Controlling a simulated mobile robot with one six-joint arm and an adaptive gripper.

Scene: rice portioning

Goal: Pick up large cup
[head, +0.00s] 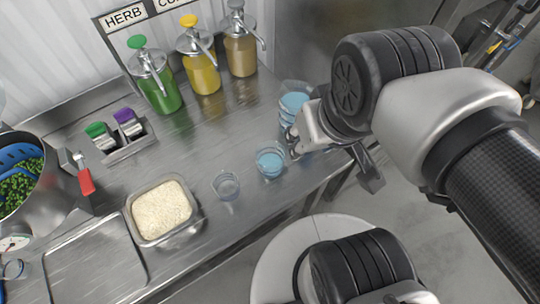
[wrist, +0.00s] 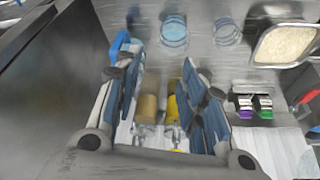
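A large clear cup with a light blue inside (head: 293,103) stands on the steel counter, left of my wrist in the head view. A smaller blue cup (head: 270,162) and a small clear cup (head: 226,186) stand nearer the front edge; these two seem to show at the top of the wrist view (wrist: 173,31) (wrist: 228,31). My gripper (wrist: 158,72) is open, its blue-padded fingers apart with nothing held. In the head view it is beside the large cup, partly hidden by my wrist. A bright blue patch by the left finger in the wrist view is unclear.
Green (head: 160,88), yellow (head: 202,72) and tan (head: 240,50) pump bottles stand along the wall. A rice container (head: 174,236), a marker holder (head: 127,147), a bare tray (head: 95,265) and a pot (head: 45,205) are on the left. The counter's front edge is close to the cups.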

